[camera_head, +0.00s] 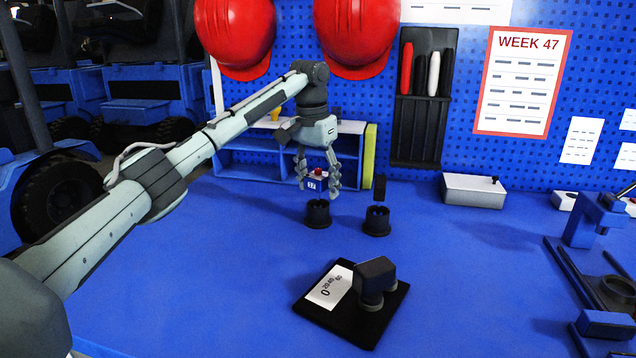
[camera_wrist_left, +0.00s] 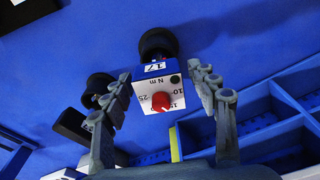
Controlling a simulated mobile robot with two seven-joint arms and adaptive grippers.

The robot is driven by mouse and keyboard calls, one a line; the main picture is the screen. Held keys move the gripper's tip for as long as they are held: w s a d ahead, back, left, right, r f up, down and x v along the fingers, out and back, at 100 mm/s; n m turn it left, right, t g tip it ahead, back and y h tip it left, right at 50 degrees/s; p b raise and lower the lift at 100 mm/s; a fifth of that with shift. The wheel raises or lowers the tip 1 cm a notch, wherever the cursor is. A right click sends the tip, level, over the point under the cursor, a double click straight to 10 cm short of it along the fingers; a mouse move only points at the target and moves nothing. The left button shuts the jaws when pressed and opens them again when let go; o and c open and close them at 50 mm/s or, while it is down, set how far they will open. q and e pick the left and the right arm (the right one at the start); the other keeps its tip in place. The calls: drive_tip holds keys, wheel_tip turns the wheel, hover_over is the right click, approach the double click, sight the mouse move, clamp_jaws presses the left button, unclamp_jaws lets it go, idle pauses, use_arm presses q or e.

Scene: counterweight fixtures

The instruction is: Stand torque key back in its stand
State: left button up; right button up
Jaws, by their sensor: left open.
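The torque key (camera_head: 318,174) is a small box with a red knob on top, a white dial face and a "17" label. It stands upright over a round black cup-shaped stand (camera_head: 318,215); how deep its lower end sits is not clear. My left gripper (camera_head: 319,188) points down around it with fingers open. In the left wrist view the key (camera_wrist_left: 158,92) is between the spread fingertips (camera_wrist_left: 162,92), with a visible gap on each side. The black stand (camera_wrist_left: 158,43) shows just beyond it. My right gripper is not in view.
A second black cup (camera_head: 377,221) with a dark upright piece (camera_head: 380,187) stands close on the right. In front lies a black board (camera_head: 340,334) with a scale card and a black device (camera_head: 376,277). A blue shelf (camera_head: 255,160) stands behind. The front left tabletop is clear.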

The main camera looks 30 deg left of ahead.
use_arm(q)
wheel_tip(320, 180, up, 13)
drive_tip(key=s, duration=0.1)
drive_tip(key=shift+s, duration=0.2)
drive_tip(key=shift+a, duration=0.1)
idle(0.6)
